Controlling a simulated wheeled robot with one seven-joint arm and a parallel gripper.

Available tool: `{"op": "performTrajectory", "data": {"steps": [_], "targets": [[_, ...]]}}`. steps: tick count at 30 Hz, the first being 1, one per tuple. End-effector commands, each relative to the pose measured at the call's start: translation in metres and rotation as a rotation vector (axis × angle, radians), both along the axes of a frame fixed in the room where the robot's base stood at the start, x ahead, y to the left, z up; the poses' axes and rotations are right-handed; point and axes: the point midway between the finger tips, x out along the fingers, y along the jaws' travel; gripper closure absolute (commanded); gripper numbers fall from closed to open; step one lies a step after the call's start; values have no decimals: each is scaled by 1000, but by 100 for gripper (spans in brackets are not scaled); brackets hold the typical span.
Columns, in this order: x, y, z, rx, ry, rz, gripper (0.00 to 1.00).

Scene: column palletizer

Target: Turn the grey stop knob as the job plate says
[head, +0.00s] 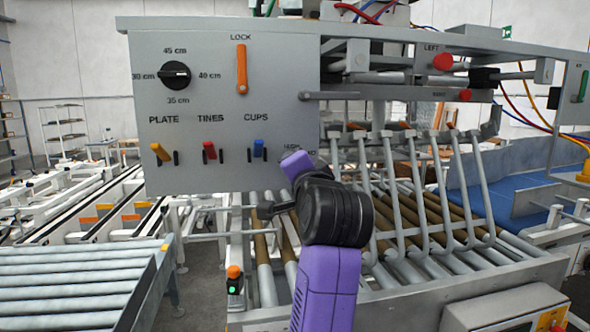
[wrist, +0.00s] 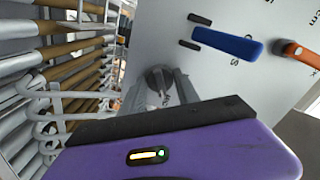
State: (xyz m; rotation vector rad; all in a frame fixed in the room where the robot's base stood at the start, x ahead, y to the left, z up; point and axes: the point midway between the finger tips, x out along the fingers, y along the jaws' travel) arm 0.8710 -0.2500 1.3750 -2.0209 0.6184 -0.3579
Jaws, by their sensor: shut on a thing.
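The grey stop knob (wrist: 158,77) shows in the wrist view on the panel, between the two grey fingers. My gripper (wrist: 161,88) is shut on it. The knob's pointer and the marks around it are mostly covered by the fingers. In the head view my purple hand (head: 297,165) reaches the panel's lower right corner and hides the knob; a partly covered HIGH label shows there. I cannot make out a job plate in either view.
The panel (head: 220,100) carries a black cm dial (head: 176,75), an orange LOCK handle (head: 241,69), and yellow PLATE (head: 160,152), red TINES (head: 209,150) and blue CUPS (head: 259,148) levers. Bent metal tines (head: 405,190) over rollers stand right of my arm.

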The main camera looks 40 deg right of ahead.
Motion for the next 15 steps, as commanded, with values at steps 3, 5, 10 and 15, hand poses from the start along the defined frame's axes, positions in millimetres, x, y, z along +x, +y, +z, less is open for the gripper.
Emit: {"op": "performTrajectory", "data": {"steps": [3,5,10,15], "targets": [[0,-1,-1,0,2,-1,100],[0,-1,-1,0,2,-1,53],[0,0,-1,0,1,0,41],[0,0,0,0,1,0,41]]}}
